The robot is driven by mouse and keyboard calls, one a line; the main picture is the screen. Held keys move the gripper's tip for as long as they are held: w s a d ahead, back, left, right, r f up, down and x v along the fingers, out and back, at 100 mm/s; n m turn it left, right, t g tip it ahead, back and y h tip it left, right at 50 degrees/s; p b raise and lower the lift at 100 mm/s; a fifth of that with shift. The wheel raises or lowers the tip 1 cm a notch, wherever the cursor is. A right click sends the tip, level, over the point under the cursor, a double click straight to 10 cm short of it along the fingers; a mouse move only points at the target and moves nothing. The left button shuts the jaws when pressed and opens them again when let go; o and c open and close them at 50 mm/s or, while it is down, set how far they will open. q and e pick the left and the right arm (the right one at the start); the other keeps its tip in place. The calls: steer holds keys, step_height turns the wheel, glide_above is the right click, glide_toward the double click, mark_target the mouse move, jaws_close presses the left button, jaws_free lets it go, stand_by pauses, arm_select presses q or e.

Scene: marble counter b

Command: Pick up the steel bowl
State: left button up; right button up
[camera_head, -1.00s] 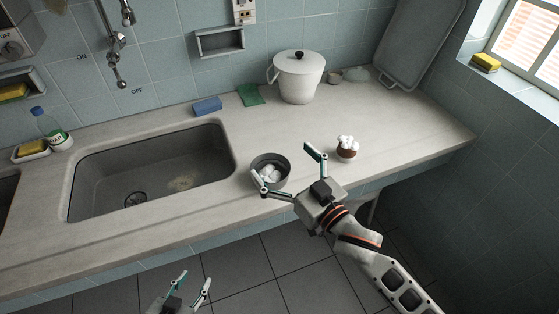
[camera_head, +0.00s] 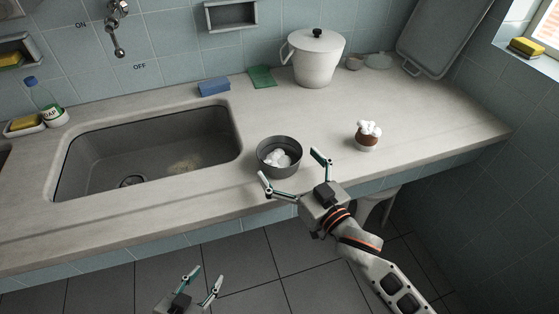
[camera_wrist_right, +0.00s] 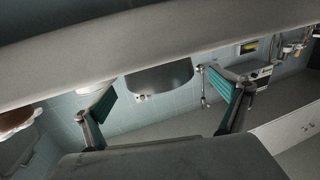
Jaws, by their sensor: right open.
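The steel bowl (camera_head: 264,167) is a round dark grey bowl with several white rounded pieces inside. It stands on the counter to the right of the sink, near the front edge. My right gripper (camera_head: 290,167) is open and empty at the bowl's front right. One fingertip appears near the bowl's front left, the other to its right; I cannot tell their height against the rim. My left gripper (camera_head: 202,283) is open and empty, low over the floor.
A brown cup (camera_head: 367,142) with white pieces stands right of the bowl. A white lidded pot (camera_head: 316,65), green cloth (camera_head: 262,77) and blue sponge (camera_head: 214,87) are behind. The sink (camera_head: 150,150) lies left. The counter between bowl and pot is clear.

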mark_target(269, 139)
steer(key=shift+x, duration=2.4)
steer(key=shift+d+f, duration=0.1)
steer(key=c, duration=1.2)
